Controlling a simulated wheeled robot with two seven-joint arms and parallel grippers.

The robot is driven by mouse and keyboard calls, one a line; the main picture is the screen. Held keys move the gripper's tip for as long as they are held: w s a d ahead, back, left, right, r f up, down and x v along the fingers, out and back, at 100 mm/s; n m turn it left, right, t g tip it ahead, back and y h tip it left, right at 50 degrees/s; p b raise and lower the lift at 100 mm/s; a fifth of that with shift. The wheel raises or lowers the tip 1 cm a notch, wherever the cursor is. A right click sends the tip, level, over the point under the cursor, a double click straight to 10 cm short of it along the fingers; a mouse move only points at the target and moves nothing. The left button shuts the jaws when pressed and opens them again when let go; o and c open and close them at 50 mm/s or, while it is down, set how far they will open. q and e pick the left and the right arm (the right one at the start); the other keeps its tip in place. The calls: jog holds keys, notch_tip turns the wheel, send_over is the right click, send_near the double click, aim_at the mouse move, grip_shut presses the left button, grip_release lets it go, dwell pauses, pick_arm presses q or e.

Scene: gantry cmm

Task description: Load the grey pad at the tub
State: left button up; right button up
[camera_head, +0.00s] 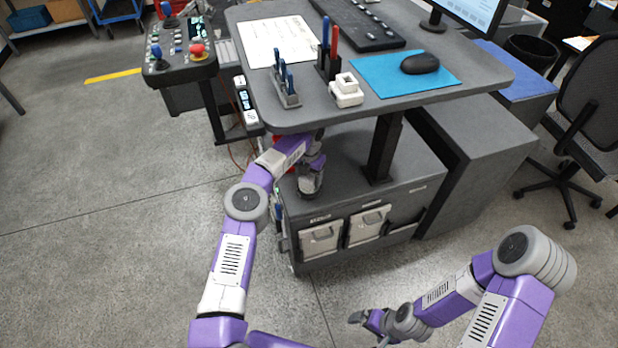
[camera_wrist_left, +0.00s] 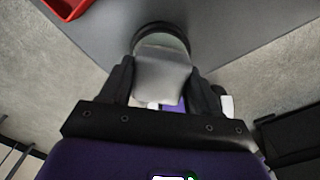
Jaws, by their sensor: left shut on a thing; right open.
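The grey pad (camera_wrist_left: 163,75) is a pale grey block between the fingers of my left gripper (camera_wrist_left: 163,88), which is shut on it. The round dark-rimmed tub (camera_wrist_left: 160,27) lies just beyond the pad in the left wrist view. The pad covers the near part of the tub, and I cannot tell whether they touch. In the head view my left gripper (camera_head: 313,168) reaches under the raised desk, over the cabinet's left front part, where pad and tub are hard to separate. My right gripper (camera_head: 358,319) is open and empty, low in front of the cabinet.
A red container (camera_wrist_left: 68,8) lies at upper left in the wrist view. A control panel (camera_head: 182,62) stands left.

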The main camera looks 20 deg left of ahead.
aim_at(309, 176)
pick_arm(q)
jog(key=shift+f, duration=0.5)
dwell(1.0)
jog(key=shift+f, duration=0.1)
dwell(1.4)
notch_tip(309, 176, up, 7)
jog(key=p, duration=0.7)
dwell(0.4)
jog(key=shift+s, duration=0.1)
dwell(0.4)
